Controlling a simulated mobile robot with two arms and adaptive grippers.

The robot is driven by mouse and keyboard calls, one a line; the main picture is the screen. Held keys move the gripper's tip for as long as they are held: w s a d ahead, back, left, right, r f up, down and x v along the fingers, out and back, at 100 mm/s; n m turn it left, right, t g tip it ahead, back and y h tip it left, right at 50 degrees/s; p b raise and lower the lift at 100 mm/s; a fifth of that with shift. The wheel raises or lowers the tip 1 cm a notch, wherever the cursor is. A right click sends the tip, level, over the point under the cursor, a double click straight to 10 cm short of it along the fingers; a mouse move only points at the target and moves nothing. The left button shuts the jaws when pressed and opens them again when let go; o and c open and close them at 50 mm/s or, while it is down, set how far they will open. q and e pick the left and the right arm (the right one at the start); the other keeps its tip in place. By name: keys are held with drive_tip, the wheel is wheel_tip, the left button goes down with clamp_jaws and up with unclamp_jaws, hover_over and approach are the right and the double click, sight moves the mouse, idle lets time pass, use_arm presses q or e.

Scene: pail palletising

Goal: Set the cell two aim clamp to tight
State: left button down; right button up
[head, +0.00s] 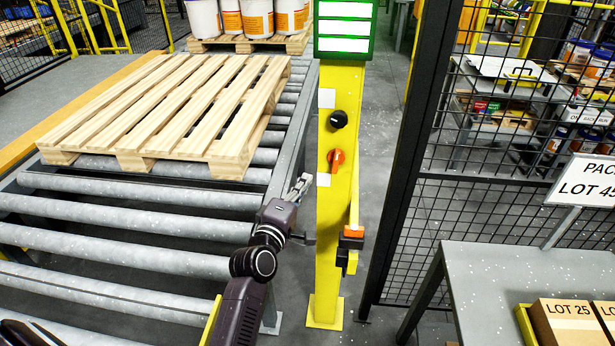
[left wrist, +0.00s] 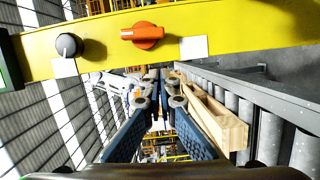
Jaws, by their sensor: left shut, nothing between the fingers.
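A yellow post (head: 338,230) stands right of the roller conveyor. It carries a round black knob (head: 338,119) and, below it, an orange knob (head: 336,157), with small blank-looking white labels beside them. Lower on its right side is a black fitting with an orange top (head: 351,234). I cannot tell which one is the aim clamp. My left gripper (head: 300,187) is shut and empty, just left of the post and a little below the orange knob, apart from it. The left wrist view shows the black knob (left wrist: 68,45), the orange knob (left wrist: 142,35) lying lengthwise along the post, and my shut fingers (left wrist: 158,80). My right gripper is not in view.
A wooden pallet (head: 170,105) lies on the rollers (head: 140,225) to the left. Pails (head: 245,18) stand on another pallet behind. A black mesh fence (head: 400,180) is close to the post's right. A grey table (head: 475,270) with cartons is at lower right.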

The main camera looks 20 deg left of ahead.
use_arm(q)
drive_tip(key=s, duration=0.5)
drive_tip(key=shift+s+a+b, duration=0.1)
drive_tip(key=shift+a+b, duration=0.05)
drive_tip(key=shift+b, duration=0.2)
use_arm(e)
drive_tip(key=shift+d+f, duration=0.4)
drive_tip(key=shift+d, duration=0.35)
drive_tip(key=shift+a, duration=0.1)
